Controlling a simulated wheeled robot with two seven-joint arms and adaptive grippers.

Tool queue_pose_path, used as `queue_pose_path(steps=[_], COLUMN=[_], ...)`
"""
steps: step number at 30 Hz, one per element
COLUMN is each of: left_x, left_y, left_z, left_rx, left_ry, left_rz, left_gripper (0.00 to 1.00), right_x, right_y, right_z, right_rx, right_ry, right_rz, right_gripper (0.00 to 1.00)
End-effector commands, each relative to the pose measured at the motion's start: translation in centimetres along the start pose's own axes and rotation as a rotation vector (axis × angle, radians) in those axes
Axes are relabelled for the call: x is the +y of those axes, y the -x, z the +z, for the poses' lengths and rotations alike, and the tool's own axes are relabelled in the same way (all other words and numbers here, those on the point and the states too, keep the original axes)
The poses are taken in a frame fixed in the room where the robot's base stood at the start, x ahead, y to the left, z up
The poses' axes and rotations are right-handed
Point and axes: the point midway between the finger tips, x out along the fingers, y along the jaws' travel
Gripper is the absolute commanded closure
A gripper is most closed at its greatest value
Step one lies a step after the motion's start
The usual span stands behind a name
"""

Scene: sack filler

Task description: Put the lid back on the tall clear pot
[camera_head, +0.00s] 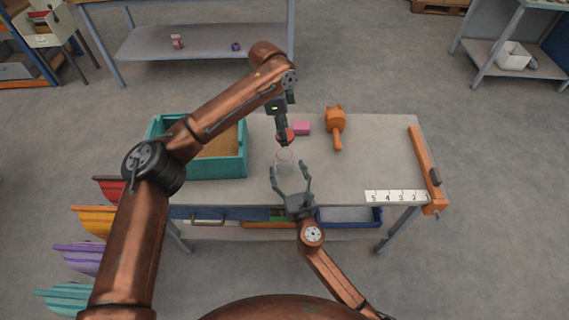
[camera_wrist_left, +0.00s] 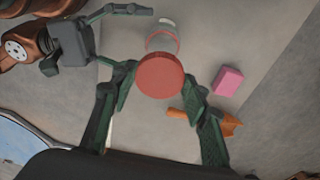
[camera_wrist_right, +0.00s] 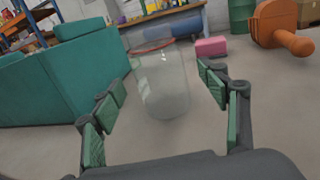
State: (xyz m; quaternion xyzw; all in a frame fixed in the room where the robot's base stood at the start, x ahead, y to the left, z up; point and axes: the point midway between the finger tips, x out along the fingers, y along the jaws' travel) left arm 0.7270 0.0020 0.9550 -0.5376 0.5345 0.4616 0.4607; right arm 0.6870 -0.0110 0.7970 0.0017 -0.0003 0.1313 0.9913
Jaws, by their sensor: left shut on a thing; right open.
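The tall clear pot (camera_head: 284,161) stands on the grey table, its open mouth ringed in red. It also shows in the left wrist view (camera_wrist_left: 163,35) and upright in the right wrist view (camera_wrist_right: 162,85). My left gripper (camera_head: 284,136) is shut on the round red lid (camera_wrist_left: 160,75), which is above the table near the pot and apart from it. The lid also shows in the head view (camera_head: 288,134), partly hidden by the fingers. My right gripper (camera_head: 290,170) is open, low in front of the pot, with its fingers spread to either side.
A teal sand-filled box (camera_head: 242,165) stands left of the pot. A pink block (camera_head: 302,127) and an orange mallet-like tool (camera_head: 336,122) lie behind and right. A long orange bar (camera_head: 424,165) and a numbered strip (camera_head: 394,196) lie at the right. The table between is clear.

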Motion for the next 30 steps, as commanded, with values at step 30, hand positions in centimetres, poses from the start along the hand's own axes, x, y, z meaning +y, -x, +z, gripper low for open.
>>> queue_pose_path(steps=[30], left_x=[0.0], left_y=[0.0], left_z=[0.1], left_rx=[0.000], left_ry=[0.001], left_rz=[0.001], left_gripper=[0.68], right_x=[0.0], right_y=[-4.6], right_z=[0.0], right_rx=[0.001], right_ry=[-0.001], right_rz=[0.001], right_gripper=[0.52])
